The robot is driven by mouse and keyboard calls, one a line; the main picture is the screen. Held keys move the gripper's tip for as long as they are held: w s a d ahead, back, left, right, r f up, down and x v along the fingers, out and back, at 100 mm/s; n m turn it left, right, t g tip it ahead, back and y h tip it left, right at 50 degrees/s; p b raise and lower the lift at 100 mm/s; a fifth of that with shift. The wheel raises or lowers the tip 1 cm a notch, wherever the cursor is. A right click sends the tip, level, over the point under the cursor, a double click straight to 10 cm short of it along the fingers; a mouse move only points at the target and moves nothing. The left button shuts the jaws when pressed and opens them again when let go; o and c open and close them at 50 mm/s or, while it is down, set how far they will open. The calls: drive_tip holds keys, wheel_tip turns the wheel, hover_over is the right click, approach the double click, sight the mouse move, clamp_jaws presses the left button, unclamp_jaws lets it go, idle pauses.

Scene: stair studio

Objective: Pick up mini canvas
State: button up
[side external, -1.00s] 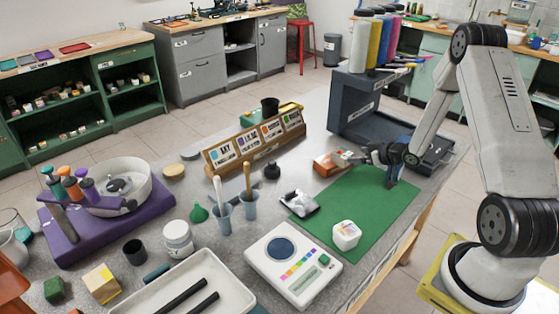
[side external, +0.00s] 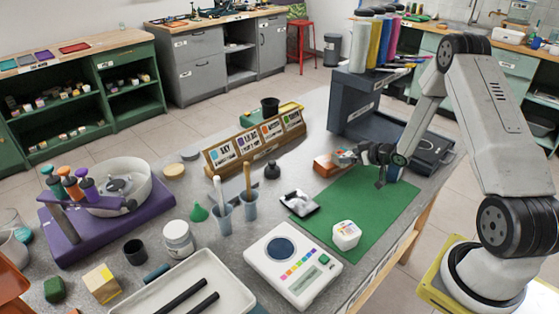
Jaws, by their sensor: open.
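My gripper (side external: 364,168) is open and low over the far part of the green mat (side external: 375,210), to the right of an orange box (side external: 325,166). One finger reaches toward the box's right end; contact cannot be told. The other finger points down over the mat. I cannot say for sure which thing is the mini canvas. A small white block with a label (side external: 346,235) stands on the near part of the mat. A crumpled-looking white piece on a dark base (side external: 300,202) lies at the mat's left edge.
A dark rack with coloured bottles (side external: 352,105) stands behind my gripper. A white scale (side external: 293,266) is at the front. Cups with tools (side external: 223,215), a labelled wooden stand (side external: 255,148) and a purple base with a bowl (side external: 75,235) fill the left. The mat's middle is clear.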

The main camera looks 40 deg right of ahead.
sight(340, 152)
drive_tip(key=shift+x, duration=2.05)
drive_tip(key=c, duration=1.2)
drive_tip(key=shift+o, duration=0.2)
drive_tip(key=shift+r, duration=0.15)
drive_tip(key=shift+r, duration=0.7)
drive_tip(key=s+a+r, duration=0.6)
drive_tip(key=s+r, duration=0.5)
drive_tip(key=s, duration=0.1)
drive_tip(key=shift+s+r, duration=0.2)
drive_tip(key=shift+s, duration=0.1)
